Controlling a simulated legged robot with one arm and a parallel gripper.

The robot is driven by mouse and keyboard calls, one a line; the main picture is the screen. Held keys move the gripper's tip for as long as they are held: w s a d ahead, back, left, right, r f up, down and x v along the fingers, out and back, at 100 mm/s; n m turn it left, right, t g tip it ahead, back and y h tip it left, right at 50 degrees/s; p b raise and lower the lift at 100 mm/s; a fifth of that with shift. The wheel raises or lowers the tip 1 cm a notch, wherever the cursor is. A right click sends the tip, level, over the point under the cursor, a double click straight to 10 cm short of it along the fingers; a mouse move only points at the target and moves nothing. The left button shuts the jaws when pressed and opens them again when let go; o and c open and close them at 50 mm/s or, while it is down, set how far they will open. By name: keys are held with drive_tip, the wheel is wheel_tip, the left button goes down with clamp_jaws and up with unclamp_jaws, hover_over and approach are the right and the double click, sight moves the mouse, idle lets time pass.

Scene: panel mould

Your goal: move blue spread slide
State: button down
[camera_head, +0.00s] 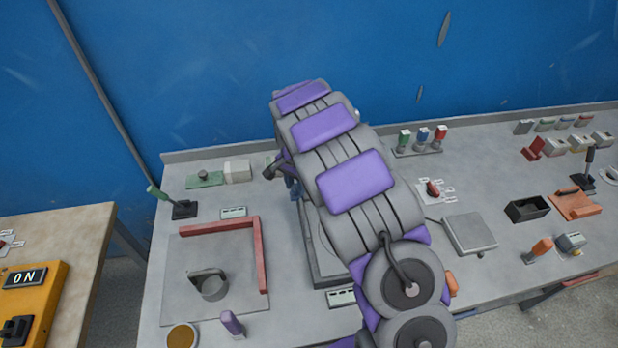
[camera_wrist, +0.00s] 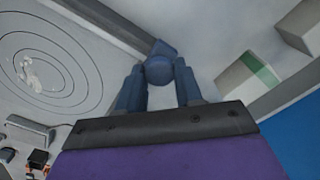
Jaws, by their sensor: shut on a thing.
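The blue slide (camera_wrist: 162,49) shows in the wrist view as a small blue piece with a rounded part, at the edge of a grey strip. My gripper (camera_wrist: 160,74) has its two blue-grey fingers shut on either side of it. In the head view my arm covers most of this spot; only a small blue part shows at the arm's left edge, and I cannot tell if it is slide or finger. A plate with concentric rings (camera_wrist: 82,62) lies to the left of the slide; its frame partly shows in the head view (camera_head: 311,252).
A white block with a green stripe (camera_wrist: 236,82) stands close right of my gripper. A red L-shaped bar (camera_head: 262,262) and a grey ring-shaped part (camera_head: 212,287) lie left of my arm. Several coloured levers (camera_head: 421,138) stand to the right. A blue wall (camera_head: 220,60) closes the back.

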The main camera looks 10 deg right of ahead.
drive_tip(key=shift+w+a+r, duration=0.1)
drive_tip(key=c, duration=1.2)
unclamp_jaws()
drive_tip(key=o, duration=0.5)
drive_tip(key=shift+a, duration=0.4)
drive_tip(key=shift+c, duration=0.2)
drive_tip(key=shift+d+r, duration=0.2)
drive_tip(key=shift+d, duration=0.05)
wheel_tip(320, 180, up, 17)
drive_tip(key=p, duration=0.2)
drive_tip(key=shift+a+f+p, duration=0.15)
drive_tip(key=shift+a+p, duration=0.15)
